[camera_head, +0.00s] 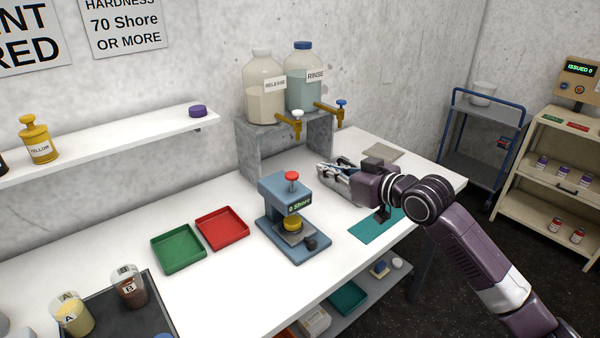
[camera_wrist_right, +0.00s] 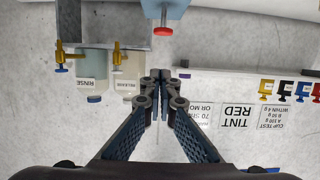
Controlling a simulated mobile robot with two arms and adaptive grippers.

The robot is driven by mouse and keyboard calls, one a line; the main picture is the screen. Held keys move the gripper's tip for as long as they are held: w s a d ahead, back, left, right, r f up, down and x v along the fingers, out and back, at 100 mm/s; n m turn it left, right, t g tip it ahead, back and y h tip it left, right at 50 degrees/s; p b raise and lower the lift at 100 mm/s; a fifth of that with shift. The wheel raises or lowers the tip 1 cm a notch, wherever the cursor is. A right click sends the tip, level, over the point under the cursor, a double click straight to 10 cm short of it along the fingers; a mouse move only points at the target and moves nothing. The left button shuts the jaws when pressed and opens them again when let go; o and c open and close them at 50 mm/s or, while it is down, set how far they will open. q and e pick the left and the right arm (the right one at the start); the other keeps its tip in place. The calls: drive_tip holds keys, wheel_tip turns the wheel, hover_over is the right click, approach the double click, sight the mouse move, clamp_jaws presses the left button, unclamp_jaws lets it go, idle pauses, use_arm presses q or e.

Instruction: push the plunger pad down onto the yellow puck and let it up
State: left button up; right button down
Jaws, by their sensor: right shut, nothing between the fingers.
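The blue-grey hardness tester (camera_head: 272,190) stands on the white bench, its display reading "0 Shore". Its red plunger pad (camera_head: 291,175) sits raised on top of the head; it also shows in the wrist view (camera_wrist_right: 163,31), which is upside down. The yellow puck (camera_head: 292,224) lies on the tester's base under the head. My right gripper (camera_head: 323,173) is shut and empty, to the right of the red pad and apart from it, fingers pointing left. Its fingertips also show in the wrist view (camera_wrist_right: 160,76). My left gripper is not in view.
A red tray (camera_head: 222,229) and a green tray (camera_head: 178,251) lie left of the tester. Behind it, a grey stand (camera_head: 262,150) carries the release jug (camera_head: 266,80) and rinse jug (camera_head: 303,90), with taps. A teal mat (camera_head: 370,229) lies under my right arm.

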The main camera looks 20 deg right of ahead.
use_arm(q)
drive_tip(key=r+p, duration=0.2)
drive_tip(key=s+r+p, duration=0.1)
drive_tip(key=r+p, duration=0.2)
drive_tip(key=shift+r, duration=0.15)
use_arm(e)
drive_tip(key=w+a+f, duration=0.3)
drive_tip(key=w+f, duration=0.3)
drive_tip(key=w, duration=0.3)
drive_tip(key=shift+w+a+f, duration=0.1)
